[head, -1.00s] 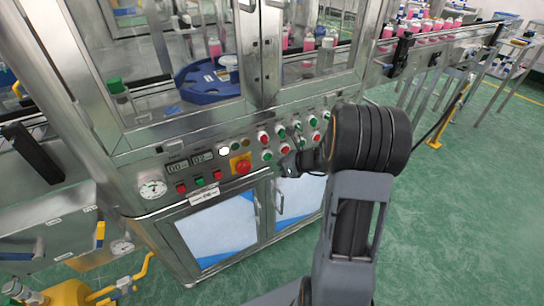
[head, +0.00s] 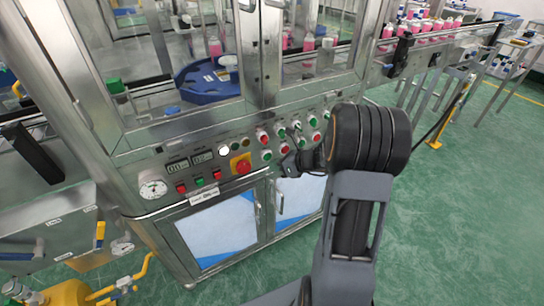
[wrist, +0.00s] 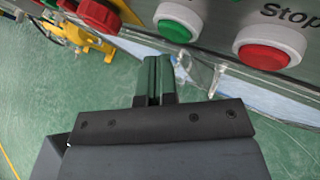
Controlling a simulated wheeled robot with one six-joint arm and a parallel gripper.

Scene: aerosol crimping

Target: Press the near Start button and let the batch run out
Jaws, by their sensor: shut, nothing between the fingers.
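My gripper (wrist: 159,75) is shut and empty, its two dark green fingers together. In the wrist view the fingertips are just below and left of a green button (wrist: 175,22) with a white collar; I cannot tell whether they touch it. A red button (wrist: 270,42) labelled Stop is to its right. In the head view my gripper (head: 290,165) is at the machine's control panel, partly hidden by my arm. Red and green buttons line the panel, including a green one (head: 267,155) and a red one (head: 262,138) left of my gripper.
A red emergency stop on a yellow plate (head: 242,166), two digital displays and a gauge (head: 152,187) are on the panel's left part. Cabinet doors with handles (head: 279,197) are below. Pink bottles stand on the conveyor (head: 430,33). Open green floor (head: 460,200) is at the right.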

